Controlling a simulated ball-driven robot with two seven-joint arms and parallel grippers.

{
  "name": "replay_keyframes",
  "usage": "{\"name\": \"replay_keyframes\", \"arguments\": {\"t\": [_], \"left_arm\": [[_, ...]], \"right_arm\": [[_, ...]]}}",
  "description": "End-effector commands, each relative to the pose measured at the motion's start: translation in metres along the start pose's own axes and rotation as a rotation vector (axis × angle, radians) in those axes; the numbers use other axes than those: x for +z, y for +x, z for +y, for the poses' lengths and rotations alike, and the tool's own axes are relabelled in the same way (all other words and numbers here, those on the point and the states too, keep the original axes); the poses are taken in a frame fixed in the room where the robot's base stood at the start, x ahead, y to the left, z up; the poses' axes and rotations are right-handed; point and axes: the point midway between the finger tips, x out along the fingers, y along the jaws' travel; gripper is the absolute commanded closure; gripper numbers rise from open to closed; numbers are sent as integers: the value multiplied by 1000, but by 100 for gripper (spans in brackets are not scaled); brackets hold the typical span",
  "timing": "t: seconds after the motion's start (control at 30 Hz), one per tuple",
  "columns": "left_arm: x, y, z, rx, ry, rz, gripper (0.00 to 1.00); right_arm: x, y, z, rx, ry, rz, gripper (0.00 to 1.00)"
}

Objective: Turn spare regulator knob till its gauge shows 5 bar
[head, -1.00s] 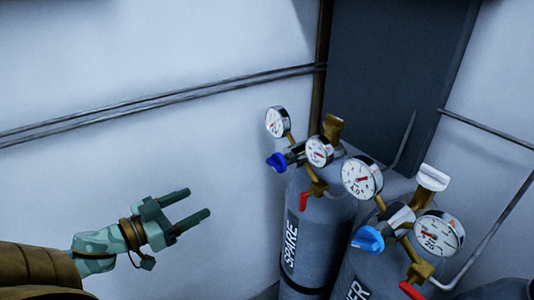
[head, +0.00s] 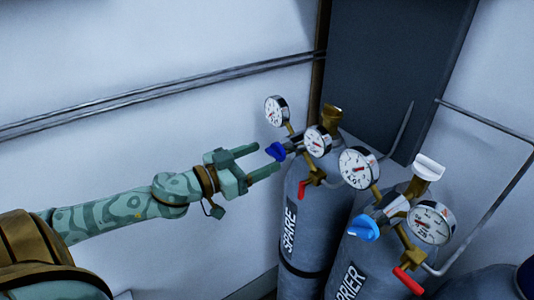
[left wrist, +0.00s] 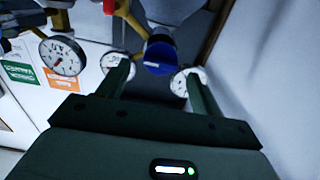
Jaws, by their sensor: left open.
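The spare regulator's blue knob (head: 275,151) sticks out to the left above the grey cylinder marked SPARE (head: 302,215). Two white gauges belong to this regulator, an upper left one (head: 276,110) and one nearer the cylinder (head: 317,141); their readings are too small to tell. My left gripper (head: 267,158) is open, its fingertips at the knob. In the left wrist view the blue knob (left wrist: 160,55) lies between the two fingers (left wrist: 158,74), with a gap on each side; I cannot tell whether it is deep between them. My right gripper is out of view.
The carrier cylinder (head: 338,265) stands in front to the right, with its own blue knob (head: 364,228) and gauges (head: 358,167) (head: 432,223). Red valve levers (head: 304,189) sit below the regulators.

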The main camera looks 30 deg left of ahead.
Motion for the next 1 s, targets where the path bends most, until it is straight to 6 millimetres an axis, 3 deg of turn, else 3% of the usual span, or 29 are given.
{"name": "replay_keyframes", "arguments": {"t": [0.2,0.6,0.77,1.0], "left_arm": [[-1,21,0,0,-1,2,35],[0,26,0,0,-1,0,35],[0,26,0,0,-1,0,79],[0,26,0,0,6,0,79]], "right_arm": [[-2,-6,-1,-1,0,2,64],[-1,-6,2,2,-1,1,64],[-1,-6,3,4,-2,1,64],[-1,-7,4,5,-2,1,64]]}}
